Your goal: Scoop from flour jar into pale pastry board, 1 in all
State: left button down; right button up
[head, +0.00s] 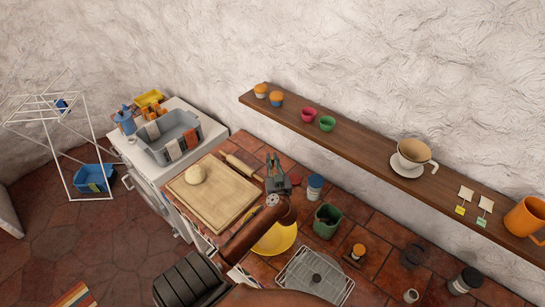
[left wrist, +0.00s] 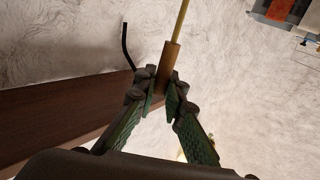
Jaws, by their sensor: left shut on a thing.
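The pale pastry board (head: 217,203) lies on the tiled counter, left of my left gripper (head: 277,178). A round lump of dough (head: 195,174) sits on its far left part. In the left wrist view, my left gripper (left wrist: 163,95) is shut on the wooden handle (left wrist: 169,65) of a tool with a thin yellowish shaft (left wrist: 181,20). The tool's far end is out of that view, and I cannot make the tool out in the head view. A blue-and-white container (head: 315,186) stands right of the gripper; I cannot tell whether it is the flour jar. My right gripper is not in view.
A rolling pin (head: 242,167) lies at the board's back edge. A yellow bowl (head: 278,242) is partly behind my arm. A green pot (head: 327,221) and a wire rack (head: 337,286) stand to the right. A wooden shelf (head: 360,150) runs along the wall above the counter.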

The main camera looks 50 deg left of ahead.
aim_at(273, 167)
pick_arm(q)
jog(key=shift+f, duration=2.15)
jog(key=shift+r, duration=0.1)
notch_tip(273, 167, up, 5)
jog(key=p, duration=0.7)
jog(key=shift+r, duration=0.15)
jog(key=shift+r+p, duration=0.8)
jog(key=shift+r, duration=1.35)
